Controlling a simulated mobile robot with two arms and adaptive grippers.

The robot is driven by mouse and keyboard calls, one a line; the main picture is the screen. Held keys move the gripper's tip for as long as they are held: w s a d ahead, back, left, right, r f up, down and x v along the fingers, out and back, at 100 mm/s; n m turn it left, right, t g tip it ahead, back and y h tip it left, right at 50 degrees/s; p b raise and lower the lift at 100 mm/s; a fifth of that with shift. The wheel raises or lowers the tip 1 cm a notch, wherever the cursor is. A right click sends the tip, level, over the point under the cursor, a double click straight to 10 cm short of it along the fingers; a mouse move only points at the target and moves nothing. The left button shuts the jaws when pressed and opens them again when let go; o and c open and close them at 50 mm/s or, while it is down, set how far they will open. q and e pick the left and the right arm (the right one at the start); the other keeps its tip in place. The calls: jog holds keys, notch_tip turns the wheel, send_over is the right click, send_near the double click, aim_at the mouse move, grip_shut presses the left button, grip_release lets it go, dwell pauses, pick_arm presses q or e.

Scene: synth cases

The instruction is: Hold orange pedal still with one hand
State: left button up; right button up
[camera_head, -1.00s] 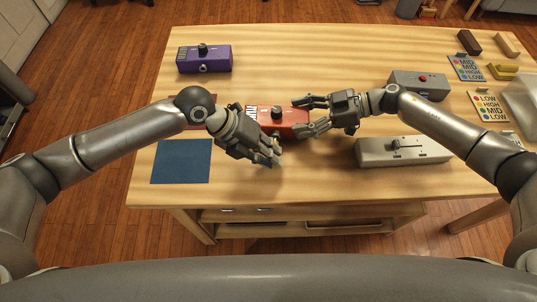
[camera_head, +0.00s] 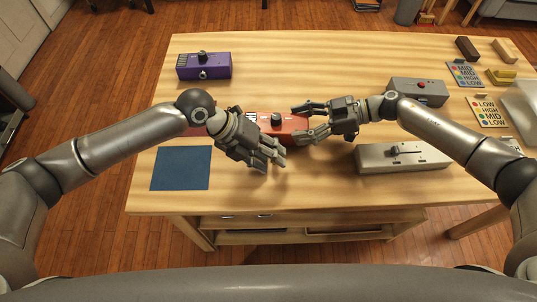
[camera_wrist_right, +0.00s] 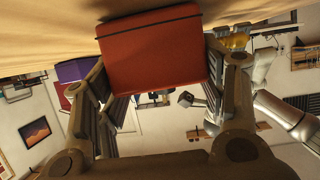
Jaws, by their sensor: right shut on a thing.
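The orange pedal (camera_head: 291,124), a red-orange box with a dark knob on top, lies mid-table. My right gripper (camera_head: 306,121) is shut on its right end, one finger on the far side and one on the near side. The right wrist view shows the pedal's plain end face (camera_wrist_right: 152,52) between the fingers. My left gripper (camera_head: 276,155) is apart from the right one, just in front of the pedal, fingers spread and empty.
A purple pedal (camera_head: 215,67) stands back left, a blue mat (camera_head: 181,169) front left. A grey pedal with a red button (camera_head: 428,97) and a pale grey box with a slider (camera_head: 425,161) stand right. Label cards (camera_head: 487,112) lie far right. The front middle is clear.

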pick_arm(q)
jog(key=v, duration=1.2)
pick_arm(e)
jog(key=o, duration=1.2)
jog(key=shift+d, duration=0.1)
jog(key=v, duration=1.2)
jog(key=shift+w, duration=0.1)
pick_arm(q)
jog(key=shift+r, duration=0.1)
